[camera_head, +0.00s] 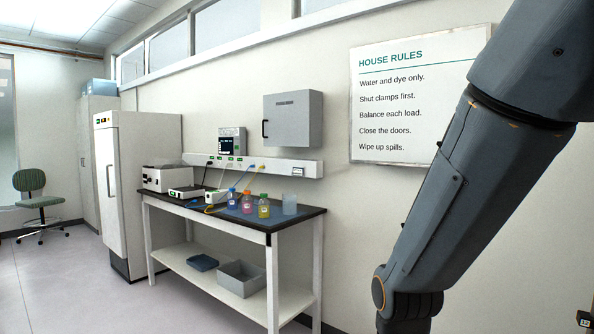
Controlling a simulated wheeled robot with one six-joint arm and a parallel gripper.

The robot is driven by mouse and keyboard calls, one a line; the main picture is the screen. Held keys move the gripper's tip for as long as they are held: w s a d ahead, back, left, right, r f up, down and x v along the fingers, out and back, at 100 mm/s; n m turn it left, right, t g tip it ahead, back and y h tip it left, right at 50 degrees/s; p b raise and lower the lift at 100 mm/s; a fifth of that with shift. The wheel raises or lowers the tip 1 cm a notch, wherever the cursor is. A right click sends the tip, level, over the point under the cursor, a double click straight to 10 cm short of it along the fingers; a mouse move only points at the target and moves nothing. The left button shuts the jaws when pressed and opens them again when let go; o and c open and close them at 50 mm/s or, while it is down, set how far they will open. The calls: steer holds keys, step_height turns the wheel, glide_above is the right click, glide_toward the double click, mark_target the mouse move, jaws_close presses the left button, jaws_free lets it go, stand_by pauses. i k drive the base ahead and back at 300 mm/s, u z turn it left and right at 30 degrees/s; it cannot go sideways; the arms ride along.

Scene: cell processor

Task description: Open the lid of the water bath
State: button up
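A white boxy device (168,179), which looks like the water bath, stands at the far left end of the dark-topped bench (240,226). It is small in view, and I cannot tell whether its lid is open or shut. My arm comes down across the right side of the picture, well away from the device.
A flat white device (187,192) stands just right of the box. A tall white fridge (138,190) borders the bench's left end. Floor (110,300) in front is clear.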

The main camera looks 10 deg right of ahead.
mark_target(157, 162)
steer(key=i, duration=2.5)
steer(key=u, duration=0.05)
